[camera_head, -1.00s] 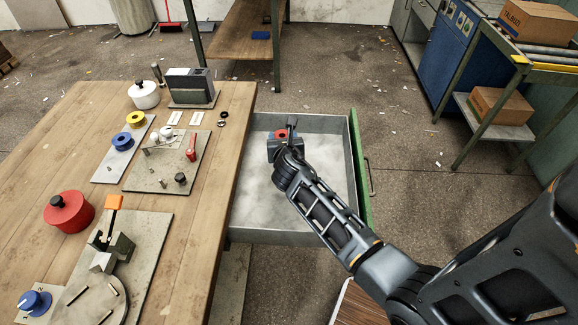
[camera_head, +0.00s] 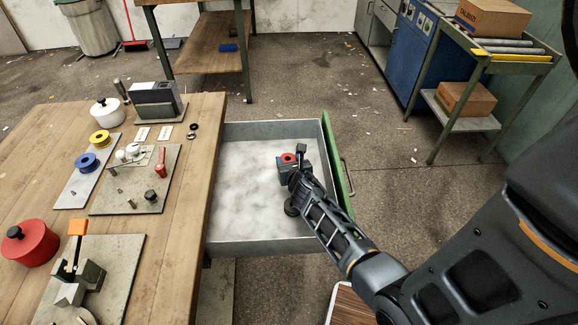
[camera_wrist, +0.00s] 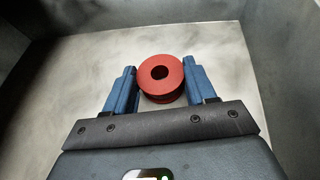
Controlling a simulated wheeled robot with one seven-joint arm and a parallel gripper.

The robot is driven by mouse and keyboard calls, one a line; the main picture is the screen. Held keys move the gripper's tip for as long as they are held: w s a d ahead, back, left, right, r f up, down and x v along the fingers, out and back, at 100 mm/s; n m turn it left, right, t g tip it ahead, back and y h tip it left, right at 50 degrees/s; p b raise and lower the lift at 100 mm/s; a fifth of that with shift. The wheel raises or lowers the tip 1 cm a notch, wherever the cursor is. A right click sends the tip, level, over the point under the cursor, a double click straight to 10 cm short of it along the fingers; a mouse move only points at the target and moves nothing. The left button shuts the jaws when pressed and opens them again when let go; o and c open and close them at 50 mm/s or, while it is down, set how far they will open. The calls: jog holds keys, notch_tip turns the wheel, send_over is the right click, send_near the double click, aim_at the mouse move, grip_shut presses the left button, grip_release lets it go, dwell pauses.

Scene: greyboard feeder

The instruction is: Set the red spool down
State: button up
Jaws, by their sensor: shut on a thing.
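The red spool (camera_head: 288,158) is between the fingers of my gripper (camera_head: 290,164), over the open drawer (camera_head: 240,243). In the wrist view the red spool (camera_wrist: 160,76) shows its round top flange and dark centre hole, roughly level. The two blue fingers of my gripper (camera_wrist: 160,90) press on its left and right sides. The drawer's pale floor (camera_wrist: 75,75) lies below and around it. I cannot tell whether the spool touches that floor. Blue (camera_head: 88,162) and yellow (camera_head: 100,138) spools stand on a grey plate on the bench.
The wooden bench (camera_head: 185,235) is left of the drawer, with a red pot (camera_head: 30,243), a white pot (camera_head: 107,112) and a lever fixture (camera_head: 78,270). The drawer's green front (camera_head: 336,165) is at its right. The drawer's left part is empty.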

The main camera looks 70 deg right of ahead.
jog(key=shift+f, duration=0.1)
jog(key=shift+f, duration=0.1)
jog(key=o, duration=0.6)
jog(key=shift+f, duration=0.1)
jog(key=shift+c, duration=0.2)
jog(key=o, duration=0.5)
jog(key=shift+c, duration=0.2)
jog(key=shift+r, duration=0.3)
jog(key=p+v, duration=0.1)
jog(key=v, duration=1.1)
jog(key=shift+f, duration=0.2)
